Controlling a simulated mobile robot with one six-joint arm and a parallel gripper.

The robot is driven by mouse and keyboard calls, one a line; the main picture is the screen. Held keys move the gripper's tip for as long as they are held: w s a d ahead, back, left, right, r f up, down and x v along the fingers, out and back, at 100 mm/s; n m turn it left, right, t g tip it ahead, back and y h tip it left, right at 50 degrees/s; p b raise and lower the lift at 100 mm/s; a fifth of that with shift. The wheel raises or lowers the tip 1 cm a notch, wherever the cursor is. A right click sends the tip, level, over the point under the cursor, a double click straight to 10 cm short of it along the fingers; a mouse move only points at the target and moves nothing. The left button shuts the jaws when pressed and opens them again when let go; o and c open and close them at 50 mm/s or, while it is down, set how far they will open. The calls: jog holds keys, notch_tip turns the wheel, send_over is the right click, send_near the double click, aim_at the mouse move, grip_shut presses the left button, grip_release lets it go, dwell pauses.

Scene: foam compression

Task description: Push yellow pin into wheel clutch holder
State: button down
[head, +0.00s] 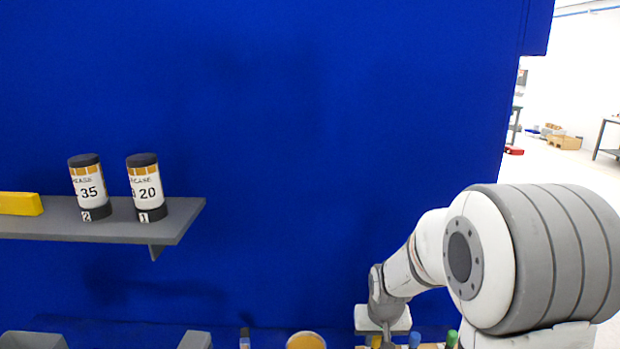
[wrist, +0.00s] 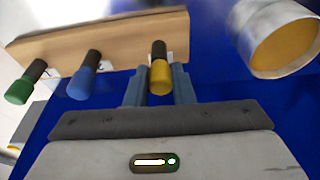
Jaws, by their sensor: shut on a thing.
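The yellow pin (wrist: 160,77) has a dark shaft and a yellow grip. In the wrist view its dark end meets the front face of a long wooden holder (wrist: 105,38); how deep it sits I cannot tell. My gripper (wrist: 159,84) is shut on the yellow pin, with one grey finger on each side. A blue pin (wrist: 84,82) and a green pin (wrist: 20,91) stick out of the same wooden holder to the left. In the head view my gripper (head: 386,337) is at the bottom edge, and its fingertips and the holder are mostly cut off.
A silver can with an orange-yellow end (wrist: 284,48) stands close on the right in the wrist view. In the head view a grey shelf (head: 130,222) carries two labelled canisters (head: 90,187) and a yellow block (head: 20,204). A blue panel (head: 300,130) rises behind.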

aim_at(377, 337)
jog(key=shift+r, duration=0.1)
dwell(0.4)
jog(key=shift+w+p+v, duration=0.25)
jog(key=shift+p+v, duration=0.4)
jog(key=shift+v, duration=0.3)
jog(key=shift+w+p+v, duration=0.2)
jog(key=shift+p+v, duration=0.5)
jog(key=shift+v, duration=0.25)
jog(key=shift+w+p+v, duration=0.25)
jog(key=shift+p+v, duration=0.4)
jog(key=shift+v, duration=0.25)
jog(key=shift+r, duration=0.15)
